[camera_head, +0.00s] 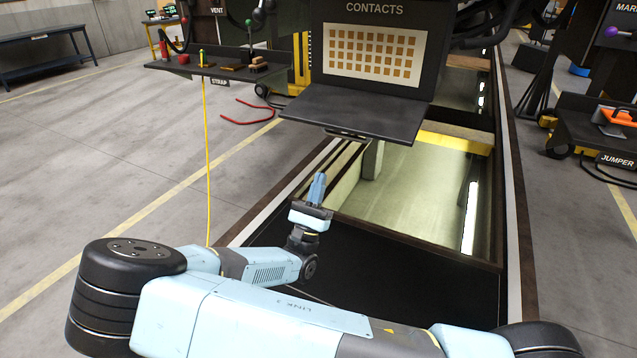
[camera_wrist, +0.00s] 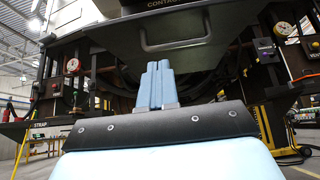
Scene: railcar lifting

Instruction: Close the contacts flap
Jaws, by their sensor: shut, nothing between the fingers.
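The contacts flap (camera_head: 375,110) is a dark panel standing out roughly level below the CONTACTS box (camera_head: 374,12). The box is open and shows a pale board (camera_head: 374,56) with rows of orange contacts. My gripper (camera_head: 319,176) is shut and empty, below and in front of the flap, pointing up. In the wrist view the shut blue fingers (camera_wrist: 158,68) rise toward the flap's dark underside (camera_wrist: 110,42), which has a bar handle (camera_wrist: 175,36). The fingers overlap the flap's lower part in that view; the exact gap is unclear, but the head view shows them apart.
A pit (camera_head: 420,185) with dark edges lies under the flap. The STRAP shelf (camera_head: 215,68) with small items stands left, a yellow cord (camera_head: 207,160) hanging from it. The JUMPER shelf (camera_head: 600,125) with an orange tool (camera_head: 622,117) stands right. Open floor lies left.

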